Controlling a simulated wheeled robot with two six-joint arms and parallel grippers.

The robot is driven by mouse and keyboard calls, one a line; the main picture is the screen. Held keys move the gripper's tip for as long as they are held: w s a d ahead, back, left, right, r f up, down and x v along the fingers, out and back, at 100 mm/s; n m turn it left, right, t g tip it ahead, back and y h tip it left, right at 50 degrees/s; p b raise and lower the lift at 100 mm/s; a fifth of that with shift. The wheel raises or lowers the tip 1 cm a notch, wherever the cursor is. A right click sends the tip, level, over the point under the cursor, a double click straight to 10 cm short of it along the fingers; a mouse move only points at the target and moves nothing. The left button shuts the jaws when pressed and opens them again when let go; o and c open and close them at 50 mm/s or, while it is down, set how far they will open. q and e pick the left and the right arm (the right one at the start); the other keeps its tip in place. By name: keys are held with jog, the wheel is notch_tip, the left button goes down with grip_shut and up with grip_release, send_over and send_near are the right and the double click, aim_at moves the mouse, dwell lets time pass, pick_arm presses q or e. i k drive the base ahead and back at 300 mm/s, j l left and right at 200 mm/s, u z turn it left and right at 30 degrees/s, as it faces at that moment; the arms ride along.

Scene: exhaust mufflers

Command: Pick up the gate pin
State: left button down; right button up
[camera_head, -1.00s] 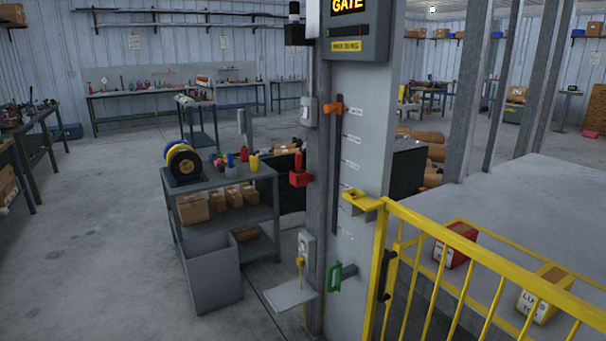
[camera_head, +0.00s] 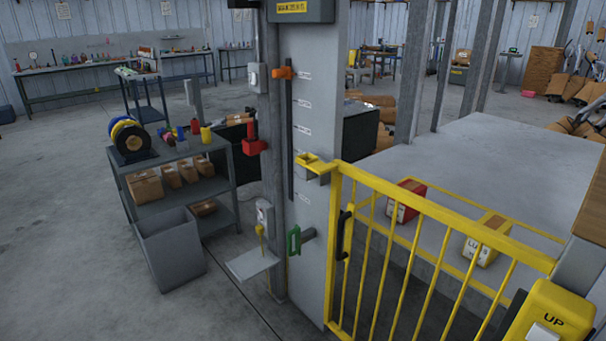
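A green handle (camera_head: 294,241) with a short grey cylinder (camera_head: 308,235) sticks out from the grey gate post (camera_head: 312,130), low down. It looks like the gate pin, but no label confirms this. The yellow barred gate (camera_head: 437,213) stands to the right of the post, with a black handle (camera_head: 343,234) on its near upright. A yellow bracket (camera_head: 313,166) juts from the post at the gate's top corner. Neither of my grippers is in view.
A small grey shelf (camera_head: 252,264) juts out below left. A grey bin (camera_head: 171,248) and a loaded cart (camera_head: 185,150) stand left. A yellow UP box (camera_head: 553,316) is at lower right. Floor in front is clear.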

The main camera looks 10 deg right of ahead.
aim_at(249, 123)
jog(key=i+j+z, duration=0.3)
jog(key=i+j, duration=0.45)
jog(key=i, duration=0.1)
